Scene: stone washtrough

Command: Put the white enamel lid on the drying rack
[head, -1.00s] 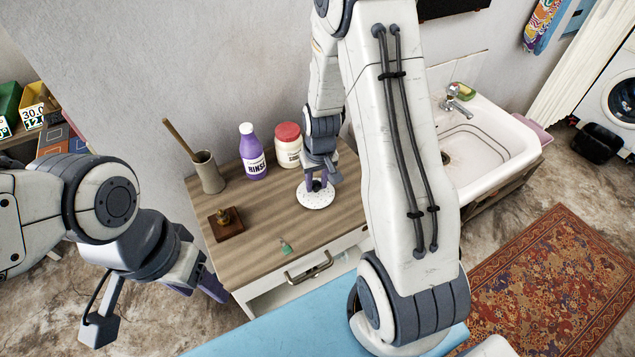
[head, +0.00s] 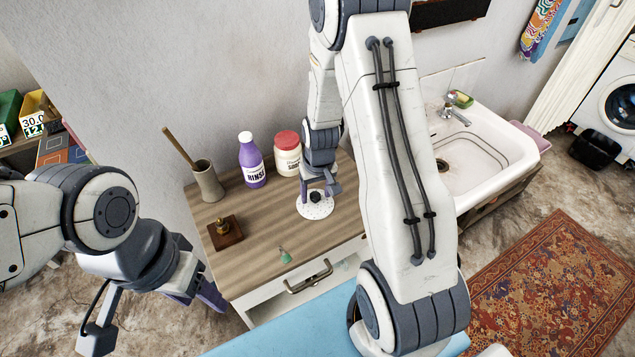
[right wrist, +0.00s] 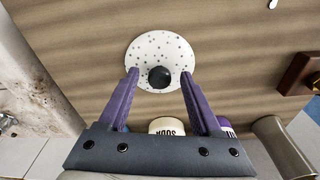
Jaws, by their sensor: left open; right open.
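The white enamel lid (head: 314,210) lies on the wooden counter, speckled and with a dark knob. It also shows in the right wrist view (right wrist: 160,48), where the knob is between the fingertips. My right gripper (head: 317,194) is open and over the lid; in the right wrist view its purple fingers (right wrist: 158,72) stand apart on either side of the knob, and I cannot tell whether they touch it. My left gripper (head: 208,296) is open and empty, low beside the counter's left front. I do not make out a drying rack.
On the counter (head: 262,225) stand a purple rinse bottle (head: 252,162), a red-capped soda jar (head: 287,152), a grey pot (head: 208,182) with a wooden stick and a small wooden block (head: 225,234). A white sink (head: 490,150) is at right.

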